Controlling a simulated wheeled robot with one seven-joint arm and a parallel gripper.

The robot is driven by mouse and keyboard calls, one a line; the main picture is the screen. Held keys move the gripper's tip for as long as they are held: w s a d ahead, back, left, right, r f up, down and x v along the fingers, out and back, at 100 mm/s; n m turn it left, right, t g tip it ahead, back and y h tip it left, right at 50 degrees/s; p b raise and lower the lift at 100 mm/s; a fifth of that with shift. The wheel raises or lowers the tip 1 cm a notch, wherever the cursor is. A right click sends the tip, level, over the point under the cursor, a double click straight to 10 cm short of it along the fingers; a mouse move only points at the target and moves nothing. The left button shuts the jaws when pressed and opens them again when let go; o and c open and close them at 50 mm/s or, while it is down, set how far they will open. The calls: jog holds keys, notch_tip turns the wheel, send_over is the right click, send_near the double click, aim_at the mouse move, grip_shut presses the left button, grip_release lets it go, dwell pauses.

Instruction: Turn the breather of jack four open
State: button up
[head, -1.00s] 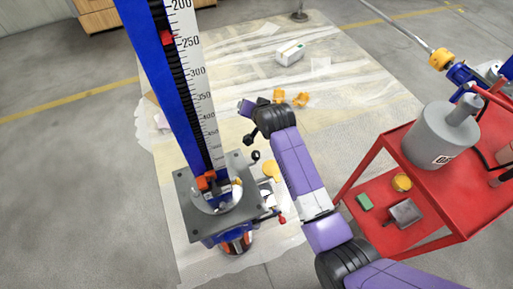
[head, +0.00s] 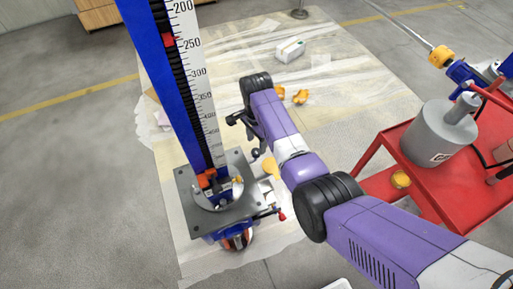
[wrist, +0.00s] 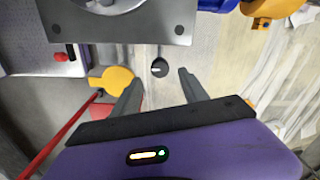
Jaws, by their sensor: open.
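A screw jack stands at left centre in the head view, with a blue column (head: 160,75), a millimetre scale and a grey square base plate (head: 185,195). I see no number that marks it as jack four. A small dark round knob (head: 255,153) shows beside the plate. My gripper (head: 238,120) is above and beyond the plate's right side, right of the column. In the wrist view my gripper (wrist: 158,88) is open and empty. A dark round slotted part (wrist: 159,68) lies between and beyond its fingertips, apparently untouched. Whether this is the breather, I cannot tell.
A red-tipped lever (head: 281,216) sticks out right of the jack. A yellow part (wrist: 112,79) is beside the left finger in the wrist view. A red cart (head: 440,195) with a grey cylinder (head: 438,135) stands at right. A white box (head: 290,50) lies on the sheeted floor.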

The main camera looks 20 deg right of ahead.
aim_at(257, 150)
jog(key=shift+f, duration=2.25)
grip_shut()
